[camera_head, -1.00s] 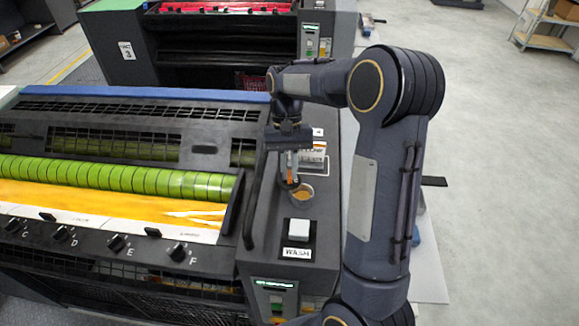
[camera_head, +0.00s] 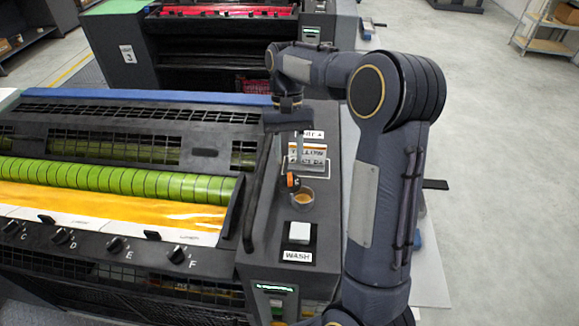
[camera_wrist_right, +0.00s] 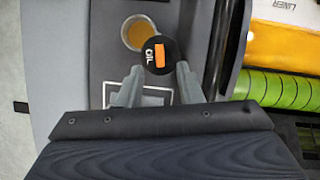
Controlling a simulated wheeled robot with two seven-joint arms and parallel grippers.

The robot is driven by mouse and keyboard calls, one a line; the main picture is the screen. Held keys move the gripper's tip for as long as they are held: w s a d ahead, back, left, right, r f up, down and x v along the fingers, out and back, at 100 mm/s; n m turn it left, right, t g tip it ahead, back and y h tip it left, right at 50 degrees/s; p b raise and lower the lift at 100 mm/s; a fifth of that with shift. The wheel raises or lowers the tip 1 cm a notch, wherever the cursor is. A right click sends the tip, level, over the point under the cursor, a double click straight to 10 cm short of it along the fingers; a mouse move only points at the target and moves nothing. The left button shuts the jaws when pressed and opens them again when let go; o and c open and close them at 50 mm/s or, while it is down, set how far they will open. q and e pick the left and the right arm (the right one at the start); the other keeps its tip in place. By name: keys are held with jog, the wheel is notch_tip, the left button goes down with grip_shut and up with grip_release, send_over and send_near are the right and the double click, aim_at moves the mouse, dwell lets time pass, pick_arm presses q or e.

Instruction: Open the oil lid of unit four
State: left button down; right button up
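The oil lid (camera_wrist_right: 158,56) is a black disc with an orange tab and the word OIL, seen in the wrist view. It lies beside the round oil cup (camera_wrist_right: 138,32), overlapping its edge, and amber oil shows in the uncovered cup. In the head view the lid's orange tab (camera_head: 293,180) shows at the back left of the cup (camera_head: 302,198). My right gripper (camera_wrist_right: 160,76) is open and empty, its fingers apart just short of the lid. It also shows in the head view (camera_head: 297,140), above and behind the lid. My left gripper is out of view.
A pale WASH button (camera_head: 299,232) stands in front of the cup. A black bar (camera_head: 258,195) runs along the left of the console. Green rollers (camera_head: 120,177) lie further left. Another unit (camera_head: 225,45), labelled 3, stands behind. Open floor lies to the right.

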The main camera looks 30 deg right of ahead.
jog(key=v, duration=0.3)
jog(key=shift+s, duration=0.1)
dwell(0.4)
jog(key=s+a+r+n+t+y+b, duration=0.15)
jog(key=s+a+t, duration=0.3)
jog(key=s, duration=0.65)
jog(key=s+a+f+n+t, duration=0.2)
jog(key=s+a+f+t, duration=0.3)
jog(key=s, duration=0.5)
jog(key=shift+a+f+n, duration=0.35)
jog(key=shift+a, duration=0.55)
